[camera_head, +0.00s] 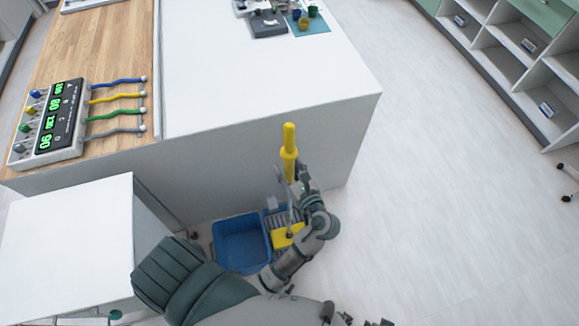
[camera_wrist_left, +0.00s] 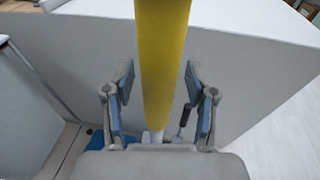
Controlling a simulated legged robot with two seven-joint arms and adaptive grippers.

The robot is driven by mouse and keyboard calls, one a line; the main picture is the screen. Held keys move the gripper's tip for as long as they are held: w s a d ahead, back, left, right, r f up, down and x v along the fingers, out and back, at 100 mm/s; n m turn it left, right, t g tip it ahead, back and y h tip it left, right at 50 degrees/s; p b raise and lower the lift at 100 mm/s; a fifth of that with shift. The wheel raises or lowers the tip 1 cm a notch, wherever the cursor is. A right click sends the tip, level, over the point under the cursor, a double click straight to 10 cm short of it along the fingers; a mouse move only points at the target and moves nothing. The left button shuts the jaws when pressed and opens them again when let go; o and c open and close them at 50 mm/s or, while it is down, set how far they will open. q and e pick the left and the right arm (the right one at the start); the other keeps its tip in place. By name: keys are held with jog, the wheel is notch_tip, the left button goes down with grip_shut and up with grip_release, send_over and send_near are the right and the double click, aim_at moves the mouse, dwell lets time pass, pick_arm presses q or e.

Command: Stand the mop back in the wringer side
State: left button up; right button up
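The mop has a yellow handle grip (camera_head: 289,150) and stands nearly upright. Its thin grey pole runs down to a yellow piece (camera_head: 287,238) at the wringer (camera_head: 271,221), on the right side of the blue bucket (camera_head: 240,245). Whether the yellow piece is the mop head or part of the wringer is unclear. My left gripper (camera_head: 292,180) is at the lower end of the grip. In the left wrist view, the handle (camera_wrist_left: 162,60) passes between the spread fingers of the left gripper (camera_wrist_left: 160,105), with gaps on both sides. My right gripper is not in view.
A white-sided counter (camera_head: 260,80) with a wooden section stands just behind the bucket and mop. A white cabinet (camera_head: 65,245) is at the left. Shelves (camera_head: 515,60) stand at the far right. The pale floor (camera_head: 450,200) to the right is clear.

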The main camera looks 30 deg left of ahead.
pick_arm(q)
jog(key=shift+s+d, duration=0.1)
jog(key=shift+d, duration=0.05)
jog(key=v, duration=0.4)
jog(key=p+v, duration=0.1)
jog(key=v, duration=0.1)
jog(key=shift+s+d+f, duration=0.2)
jog(key=shift+d+f, duration=0.1)
jog(key=shift+d, duration=0.1)
jog(key=s+a+f+n+g+h, duration=0.1)
jog(key=s+f+n+h, duration=0.25)
jog(key=f, duration=0.65)
jog(key=s+a+f+n+g+h, duration=0.15)
jog(key=f+n+h, duration=0.3)
jog(key=f, duration=0.65)
jog(key=s+d+f+n+g+h, duration=0.1)
jog(key=s+f+n+g+h, duration=0.2)
jog(key=s+f+n+h, duration=0.3)
jog(key=s+f+n, duration=0.5)
jog(key=s+n, duration=0.1)
jog(key=n, duration=0.2)
jog(key=shift+s+d+g, duration=0.15)
jog(key=shift+d+g, duration=0.1)
jog(key=shift+g, duration=0.1)
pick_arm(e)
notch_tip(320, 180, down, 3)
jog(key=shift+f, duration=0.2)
